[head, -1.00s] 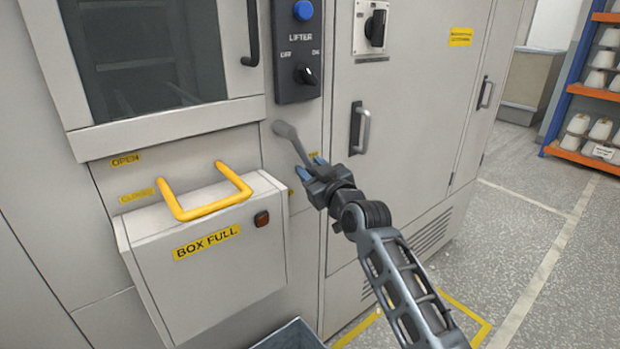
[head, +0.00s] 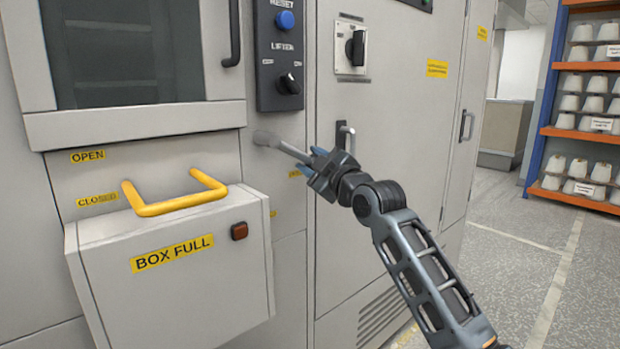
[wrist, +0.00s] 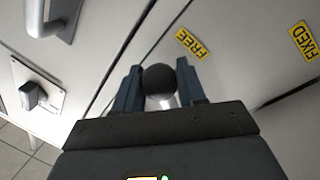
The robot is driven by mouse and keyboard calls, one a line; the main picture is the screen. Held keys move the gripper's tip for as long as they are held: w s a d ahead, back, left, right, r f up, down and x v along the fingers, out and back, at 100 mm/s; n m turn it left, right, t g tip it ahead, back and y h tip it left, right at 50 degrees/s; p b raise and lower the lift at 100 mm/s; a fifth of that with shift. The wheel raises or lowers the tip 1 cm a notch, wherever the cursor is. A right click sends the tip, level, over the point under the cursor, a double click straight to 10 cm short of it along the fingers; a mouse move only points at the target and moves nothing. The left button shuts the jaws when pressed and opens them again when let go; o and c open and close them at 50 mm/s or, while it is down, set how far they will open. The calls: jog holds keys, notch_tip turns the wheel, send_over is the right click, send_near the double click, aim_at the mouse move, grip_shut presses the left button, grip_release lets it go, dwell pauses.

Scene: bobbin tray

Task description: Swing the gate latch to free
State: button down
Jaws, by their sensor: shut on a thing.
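The gate latch is a grey lever (head: 286,148) on the cabinet front, with its round pivot at the left end. It slants slightly down to the right from the pivot. My gripper (head: 314,160) is shut on its outer end. In the wrist view, the latch's black ball knob (wrist: 158,78) sits between the two blue fingers of my gripper (wrist: 160,88). The yellow FREE label (wrist: 190,43) is close to the knob, and the FIXED label (wrist: 303,41) is farther right. In the head view, a small yellow label (head: 296,174) shows below the lever, its text unreadable.
A BOX FULL bin (head: 170,265) with a yellow handle (head: 175,205) projects at the left. A control panel (head: 280,50) is above the latch. A cabinet door handle (head: 345,133) stands just behind my gripper. Open floor and a cone shelf (head: 575,130) are at the right.

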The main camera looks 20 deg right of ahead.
jog(key=shift+r, duration=0.25)
jog(key=c, duration=0.7)
grip_release()
jog(key=shift+f, duration=0.1)
jog(key=shift+s, duration=0.1)
jog(key=shift+s+d+f, duration=0.1)
jog(key=shift+s, duration=0.2)
jog(key=s, duration=0.4)
jog(key=s+d, duration=0.1)
jog(key=s, duration=0.2)
jog(key=shift+f, duration=0.35)
